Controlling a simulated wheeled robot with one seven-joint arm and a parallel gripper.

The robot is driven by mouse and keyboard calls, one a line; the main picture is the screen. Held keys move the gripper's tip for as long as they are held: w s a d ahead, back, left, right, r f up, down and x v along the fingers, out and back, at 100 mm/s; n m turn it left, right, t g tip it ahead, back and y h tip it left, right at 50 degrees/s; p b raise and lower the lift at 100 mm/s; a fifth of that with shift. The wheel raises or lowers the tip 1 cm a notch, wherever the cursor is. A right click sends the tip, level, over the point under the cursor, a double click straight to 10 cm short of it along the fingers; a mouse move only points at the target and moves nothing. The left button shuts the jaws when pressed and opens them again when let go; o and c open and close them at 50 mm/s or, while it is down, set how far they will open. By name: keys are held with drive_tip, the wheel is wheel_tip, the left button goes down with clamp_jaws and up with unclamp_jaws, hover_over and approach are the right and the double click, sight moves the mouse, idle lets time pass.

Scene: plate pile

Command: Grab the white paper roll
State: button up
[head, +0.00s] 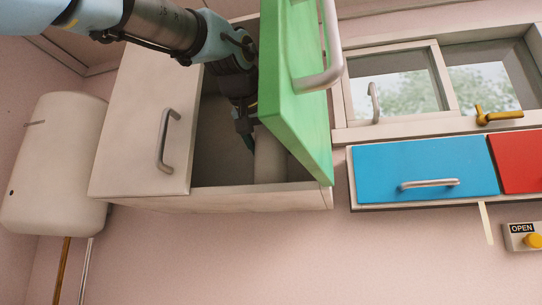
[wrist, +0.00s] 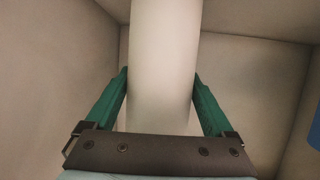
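The white paper roll (head: 268,158) stands upright inside the wall cabinet, partly hidden by the open green door. In the wrist view the roll (wrist: 164,65) rises through the middle of the picture. My gripper (wrist: 160,72) has its green fingers spread wide, one on each side of the roll. The fingertips are close to its sides; I cannot tell whether they touch it. In the head view my gripper (head: 248,140) reaches down into the cabinet at the roll's left side, and its fingertips are partly hidden.
The cabinet's green door (head: 297,85) is open on the right of my arm, and a white door (head: 146,125) is on the left. The cabinet floor (head: 225,192) and side walls are close around my gripper. A white boiler (head: 55,160) hangs to the left, a blue drawer (head: 425,171) to the right.

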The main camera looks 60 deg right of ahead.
drive_tip(key=c, duration=0.9)
drive_tip(key=shift+r, duration=0.1)
